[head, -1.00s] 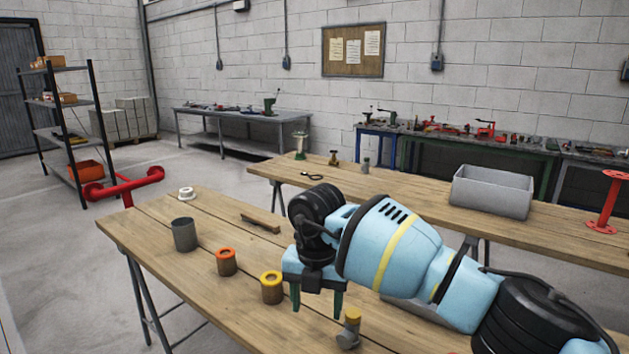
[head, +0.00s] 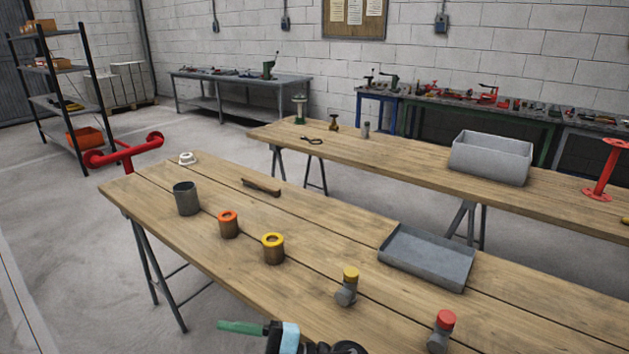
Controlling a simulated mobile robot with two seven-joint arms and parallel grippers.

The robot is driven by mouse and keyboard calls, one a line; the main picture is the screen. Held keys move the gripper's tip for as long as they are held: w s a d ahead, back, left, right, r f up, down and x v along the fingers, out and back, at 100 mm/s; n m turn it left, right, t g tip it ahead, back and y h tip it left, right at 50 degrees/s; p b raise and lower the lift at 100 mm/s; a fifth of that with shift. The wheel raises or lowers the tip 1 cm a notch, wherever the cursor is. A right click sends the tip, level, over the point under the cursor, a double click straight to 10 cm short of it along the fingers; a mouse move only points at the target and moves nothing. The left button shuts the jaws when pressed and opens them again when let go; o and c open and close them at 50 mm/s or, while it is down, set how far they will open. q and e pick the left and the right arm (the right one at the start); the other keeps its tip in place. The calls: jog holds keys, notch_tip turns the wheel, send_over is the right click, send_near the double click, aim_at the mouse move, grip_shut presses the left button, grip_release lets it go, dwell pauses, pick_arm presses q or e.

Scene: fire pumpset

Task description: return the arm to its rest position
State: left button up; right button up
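My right gripper (head: 243,328) shows at the bottom edge, beside the front of the near wooden table (head: 330,245). One green finger points left, with a light-blue body and black wrist behind it. The second finger cannot be made out, so its opening is unclear. Nothing is seen held in it. Most of that arm is below the picture. My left gripper is not in view.
The near table carries a grey cup (head: 186,199), orange-topped (head: 228,225) and yellow-topped (head: 273,249) cylinders, yellow-capped (head: 347,288) and red-capped (head: 441,332) fittings, and a grey tray (head: 427,257). A far table (head: 400,160) holds a grey bin (head: 491,158).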

jog(key=s+d+f+m+t+h, duration=0.3)
jog(key=d+f+m+t+h, duration=1.15)
jog(key=d+m, duration=0.6)
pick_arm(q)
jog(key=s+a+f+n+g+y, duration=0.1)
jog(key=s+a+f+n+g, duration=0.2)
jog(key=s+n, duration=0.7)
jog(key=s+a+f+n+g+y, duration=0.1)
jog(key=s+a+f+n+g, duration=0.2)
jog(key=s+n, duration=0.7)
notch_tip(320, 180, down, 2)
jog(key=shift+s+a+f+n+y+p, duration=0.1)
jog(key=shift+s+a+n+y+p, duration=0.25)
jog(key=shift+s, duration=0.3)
pick_arm(e)
jog(key=s+d+f+m+g+h, duration=0.2)
jog(key=s+d+f, duration=0.4)
jog(key=s, duration=0.4)
jog(key=s+d+f+m+g+h, duration=0.2)
jog(key=s+d+f+m+g, duration=0.1)
jog(key=s+d+f, duration=0.4)
jog(key=s+f+g, duration=0.1)
jog(key=s, duration=0.2)
jog(key=shift+s+d, duration=0.15)
jog(key=shift+s, duration=0.1)
